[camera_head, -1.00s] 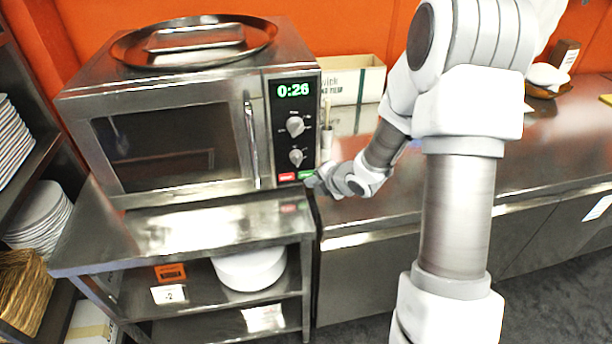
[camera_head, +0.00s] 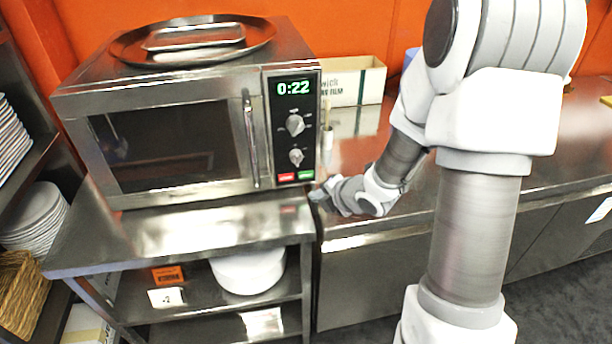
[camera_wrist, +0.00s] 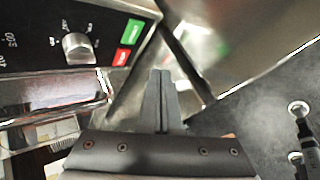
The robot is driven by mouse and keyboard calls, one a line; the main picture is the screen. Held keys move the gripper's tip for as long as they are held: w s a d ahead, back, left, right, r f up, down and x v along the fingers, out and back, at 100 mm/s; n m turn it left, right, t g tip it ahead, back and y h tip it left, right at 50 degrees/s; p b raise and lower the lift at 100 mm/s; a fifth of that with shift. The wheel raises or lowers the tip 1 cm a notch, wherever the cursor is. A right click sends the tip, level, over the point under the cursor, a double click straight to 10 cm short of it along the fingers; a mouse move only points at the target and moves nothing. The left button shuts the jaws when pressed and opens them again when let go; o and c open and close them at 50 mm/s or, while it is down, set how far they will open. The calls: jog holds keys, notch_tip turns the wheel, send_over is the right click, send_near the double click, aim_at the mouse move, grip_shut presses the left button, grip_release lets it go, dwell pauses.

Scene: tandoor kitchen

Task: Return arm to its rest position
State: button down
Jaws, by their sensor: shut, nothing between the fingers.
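My gripper (camera_head: 322,196) is at the lower right corner of the microwave (camera_head: 170,140), just in front of the counter edge. In the wrist view my gripper (camera_wrist: 160,78) has its two fingers together with nothing between them. The microwave's door is closed and its green display reads 0:22. Its red button (camera_wrist: 122,57) and green button (camera_wrist: 133,29) show beyond the fingers in the wrist view, apart from them. My arm crosses the right half of the head view and hides part of the counter.
A metal tray (camera_head: 130,50) lies on top of the microwave. A cardboard box (camera_head: 360,82) stands on the steel counter (camera_head: 470,185) at the back. Stacked plates (camera_head: 38,215) are at the left.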

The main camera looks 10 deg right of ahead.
jog(key=shift+r, duration=0.1)
dwell(0.4)
jog(key=s+d+r+m+h+p, duration=0.1)
jog(key=s+d+r+m+h, duration=0.2)
jog(key=r+m, duration=0.35)
jog(key=s+d+r+m+h, duration=0.25)
jog(key=r+m, duration=0.25)
jog(key=r, duration=0.3)
jog(key=s+a+r+m+g+y, duration=0.1)
jog(key=s+a+r+m, duration=0.2)
jog(key=s+m, duration=0.3)
jog(key=s+a+r+m+g+p, duration=0.1)
jog(key=s+a+r+m+g, duration=0.1)
jog(key=s+m, duration=0.5)
jog(key=s+a+r, duration=0.1)
jog(key=s+r, duration=0.1)
jog(key=s, duration=0.4)
jog(key=shift+s+a+r+y, duration=0.15)
jog(key=shift+s+r+y, duration=0.05)
jog(key=shift+r+y, duration=0.15)
jog(key=shift+m, duration=0.25)
dwell(3.3)
